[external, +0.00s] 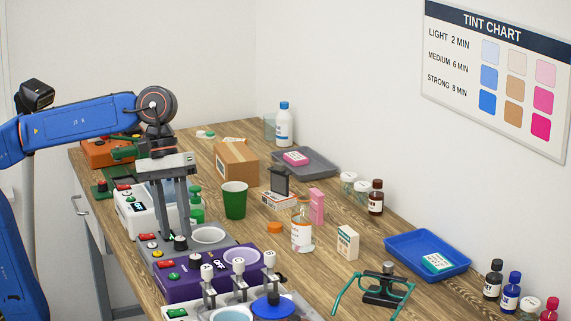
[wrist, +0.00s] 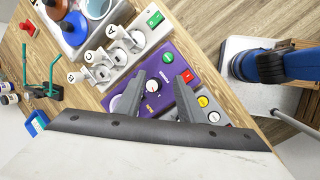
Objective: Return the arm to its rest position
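My arm is blue and reaches in from the left in the external view, with its forearm roughly level. My gripper (external: 174,233) points down over the row of machines at the table's near left. Its two grey fingers are apart with nothing between them. In the wrist view my gripper (wrist: 161,80) also shows two separated fingers over a purple machine (wrist: 160,70) with a white dial. I cannot tell whether the fingertips touch anything.
The purple machine (external: 190,287), a grey machine (external: 228,251) and a white machine (external: 132,222) crowd close around the fingers. A green cup (external: 234,200), a cardboard box (external: 237,163), a glass bottle (external: 302,232) and a blue tray (external: 399,240) stand to the right.

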